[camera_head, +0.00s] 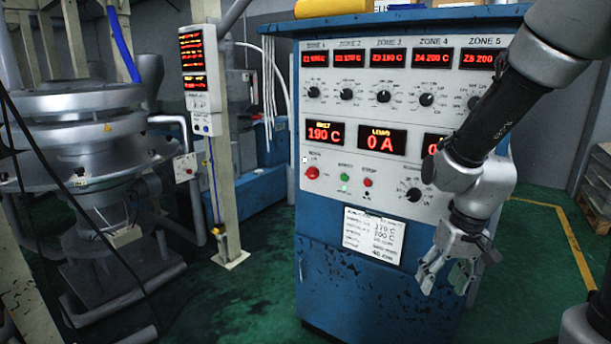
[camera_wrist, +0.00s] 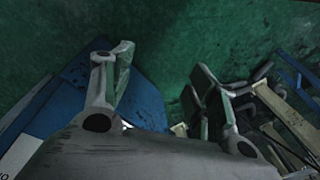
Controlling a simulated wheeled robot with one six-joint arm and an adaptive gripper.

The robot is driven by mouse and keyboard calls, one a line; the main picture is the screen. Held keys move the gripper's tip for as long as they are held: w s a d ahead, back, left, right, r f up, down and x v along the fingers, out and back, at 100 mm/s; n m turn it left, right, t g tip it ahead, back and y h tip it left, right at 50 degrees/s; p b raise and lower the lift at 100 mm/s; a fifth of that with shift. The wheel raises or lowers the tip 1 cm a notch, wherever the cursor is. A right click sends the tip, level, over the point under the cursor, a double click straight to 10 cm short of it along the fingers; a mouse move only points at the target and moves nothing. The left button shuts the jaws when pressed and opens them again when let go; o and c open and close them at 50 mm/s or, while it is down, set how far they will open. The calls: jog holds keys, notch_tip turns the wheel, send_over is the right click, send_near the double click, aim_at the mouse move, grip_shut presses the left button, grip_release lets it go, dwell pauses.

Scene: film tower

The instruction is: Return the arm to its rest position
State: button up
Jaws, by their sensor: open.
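My gripper (camera_head: 447,275) hangs from my arm in front of the lower right part of the blue control cabinet (camera_head: 345,285) in the head view. Its fingers point down and are apart, with nothing between them. In the wrist view my gripper (camera_wrist: 175,80) also shows with its two fingers spread over green floor. My arm comes down from the upper right and hides part of the cabinet's panel, including some of the right-hand displays.
The cabinet panel has red displays (camera_head: 381,139), several knobs and a red button (camera_head: 312,173). A paper label (camera_head: 373,235) is below. A grey machine (camera_head: 95,170) stands left, beside a post (camera_head: 226,190). Green floor (camera_head: 535,270) is open at right, with a yellow line.

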jog(key=s+d+r+t, duration=0.1)
jog(key=s+d+r, duration=0.1)
jog(key=r, duration=0.3)
jog(key=s+d+r+t+h, duration=0.1)
jog(key=s+d+r, duration=0.2)
jog(key=s+r, duration=0.2)
jog(key=s+d+r+t, duration=0.1)
jog(key=s+d+r, duration=0.1)
jog(key=s+r, duration=0.2)
notch_tip(320, 180, up, 3)
jog(key=shift+d+r+t, duration=0.2)
jog(key=shift+d+t, duration=0.05)
jog(key=shift+t, duration=0.15)
dwell(0.7)
